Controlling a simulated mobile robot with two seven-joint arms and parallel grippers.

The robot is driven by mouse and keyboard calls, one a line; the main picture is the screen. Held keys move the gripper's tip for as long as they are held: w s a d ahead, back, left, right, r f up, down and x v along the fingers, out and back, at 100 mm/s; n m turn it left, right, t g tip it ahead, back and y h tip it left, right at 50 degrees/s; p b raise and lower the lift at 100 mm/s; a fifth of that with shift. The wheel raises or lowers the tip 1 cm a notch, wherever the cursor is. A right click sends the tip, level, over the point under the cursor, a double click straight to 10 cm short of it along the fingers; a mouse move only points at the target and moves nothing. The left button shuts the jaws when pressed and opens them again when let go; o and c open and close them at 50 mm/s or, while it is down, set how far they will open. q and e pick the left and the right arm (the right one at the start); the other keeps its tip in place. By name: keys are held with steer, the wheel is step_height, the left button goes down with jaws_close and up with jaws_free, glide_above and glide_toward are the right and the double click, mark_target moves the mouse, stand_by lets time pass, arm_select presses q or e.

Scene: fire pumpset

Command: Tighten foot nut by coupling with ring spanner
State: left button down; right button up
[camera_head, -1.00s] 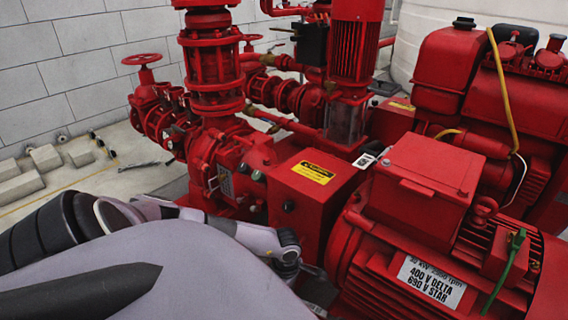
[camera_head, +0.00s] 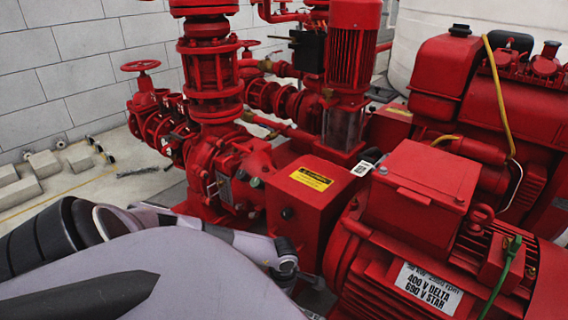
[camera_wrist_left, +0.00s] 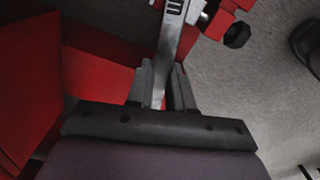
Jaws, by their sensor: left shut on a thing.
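My left gripper (camera_wrist_left: 162,88) is shut on the grey metal ring spanner (camera_wrist_left: 170,48) in the left wrist view. The spanner's shaft runs up from between the fingers to the top edge, where its far end is cut off. A bright bolt or nut (camera_wrist_left: 203,18) shows right beside the shaft at a red foot (camera_wrist_left: 222,16); I cannot tell whether the ring is around a nut. In the head view my left arm reaches down beside the red coupling guard box (camera_head: 310,195) with a yellow label. The left fingertips and spanner are hard to make out there. My right gripper is not in view.
The red motor (camera_head: 430,240) fills the right side of the head view. The pump casing (camera_head: 230,170) and pipework stand behind the guard. A black knob or bolt head (camera_wrist_left: 237,35) sits near the foot. Open grey floor (camera_wrist_left: 275,90) lies right of it.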

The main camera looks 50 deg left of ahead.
arm_select(q)
steer(key=shift+r, duration=0.1)
steer(key=shift+r+p, duration=2.35)
steer(key=shift+r, duration=0.2)
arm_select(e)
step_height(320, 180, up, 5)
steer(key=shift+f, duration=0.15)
arm_select(q)
steer(key=shift+f, duration=0.1)
steer(key=shift+s+d+f+b, duration=0.1)
steer(key=shift+s+f+b, duration=0.1)
steer(key=shift+f+b, duration=0.45)
steer(key=shift+s+d+f+n, duration=0.15)
steer(key=shift+f+n, duration=0.15)
steer(key=shift+f, duration=0.25)
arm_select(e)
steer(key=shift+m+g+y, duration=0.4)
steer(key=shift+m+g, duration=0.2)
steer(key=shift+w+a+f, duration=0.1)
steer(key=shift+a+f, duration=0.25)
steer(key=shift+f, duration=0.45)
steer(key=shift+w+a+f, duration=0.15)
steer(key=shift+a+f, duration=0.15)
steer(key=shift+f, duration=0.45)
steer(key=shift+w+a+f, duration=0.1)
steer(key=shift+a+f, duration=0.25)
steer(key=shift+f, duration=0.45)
